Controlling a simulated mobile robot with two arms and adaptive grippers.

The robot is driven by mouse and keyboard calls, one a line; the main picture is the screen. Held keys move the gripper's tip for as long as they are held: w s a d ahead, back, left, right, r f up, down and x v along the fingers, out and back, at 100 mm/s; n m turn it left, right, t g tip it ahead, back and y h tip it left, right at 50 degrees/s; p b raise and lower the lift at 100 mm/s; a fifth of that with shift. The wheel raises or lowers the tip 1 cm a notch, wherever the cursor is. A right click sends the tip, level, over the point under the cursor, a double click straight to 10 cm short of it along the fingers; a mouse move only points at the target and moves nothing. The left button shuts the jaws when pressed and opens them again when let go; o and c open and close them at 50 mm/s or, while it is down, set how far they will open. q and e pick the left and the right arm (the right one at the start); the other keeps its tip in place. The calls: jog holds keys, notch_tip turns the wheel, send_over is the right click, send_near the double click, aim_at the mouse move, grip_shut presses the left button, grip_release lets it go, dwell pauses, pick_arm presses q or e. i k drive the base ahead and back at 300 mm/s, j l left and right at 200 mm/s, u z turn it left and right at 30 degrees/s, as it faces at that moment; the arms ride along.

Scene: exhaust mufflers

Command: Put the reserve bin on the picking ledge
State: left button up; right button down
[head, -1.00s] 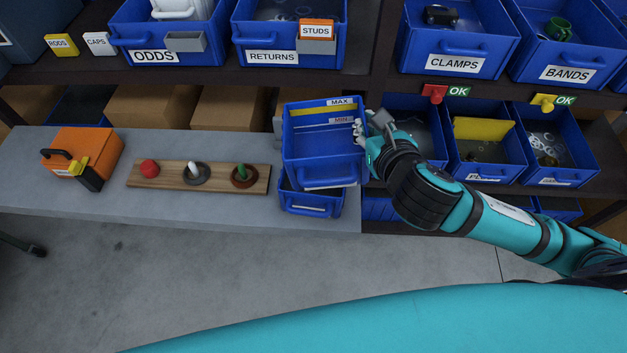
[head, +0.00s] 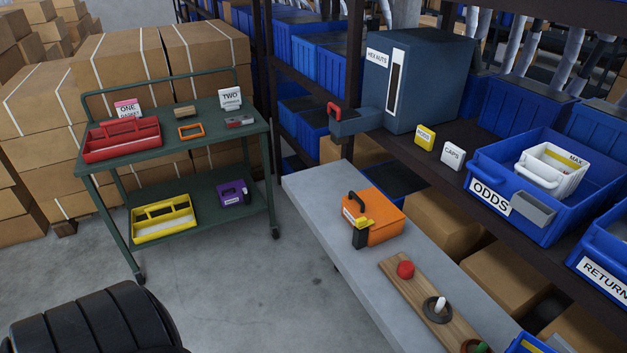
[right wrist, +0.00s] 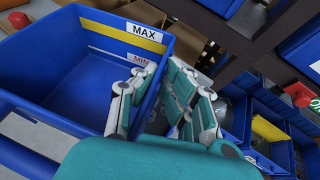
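A blue bin (right wrist: 60,70) with a yellow MAX line and a MIN label fills the left of the right wrist view. I see no label naming it the reserve bin. My right gripper (right wrist: 162,80) is at its right wall, one finger inside and one outside. How firmly the fingers press on the wall is unclear. In the head view only a blue bin corner (head: 528,344) shows at the bottom edge, at the near end of the grey ledge (head: 375,300). What is under the bin is hidden now. My left gripper is out of view.
On the ledge are an orange box (head: 374,222) with a black handle and a wooden board (head: 398,278) with pegs. A white bin (head: 550,170) sits inside the ODDS bin (head: 488,196). A green cart (head: 185,143) stands left; floor between is clear.

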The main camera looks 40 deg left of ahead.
aim_at(330, 186)
jog(key=i+j+u, duration=0.1)
jog(key=j+u, duration=0.35)
jog(key=i+j+u, duration=0.15)
jog(key=u, duration=0.25)
jog(key=i+j+u, duration=0.2)
jog(key=u, duration=0.25)
jog(key=i+j+u, duration=0.25)
jog(key=u, duration=0.2)
jog(key=i+j+u, duration=0.2)
jog(key=i, duration=0.15)
jog(key=i+u, duration=0.2)
jog(key=i, duration=0.15)
jog(key=i+z, duration=0.25)
jog(key=z, duration=0.25)
jog(key=i+j+z, duration=0.25)
jog(key=z, duration=0.2)
jog(key=i+j+z, duration=0.2)
jog(key=z, duration=0.3)
jog(key=i+j+z, duration=0.2)
jog(key=j+z, duration=0.15)
jog(key=z, duration=0.15)
jog(key=j+z, duration=0.5)
jog(key=i+j+z, duration=0.1)
jog(key=j+z, duration=0.2)
jog(key=z, duration=0.15)
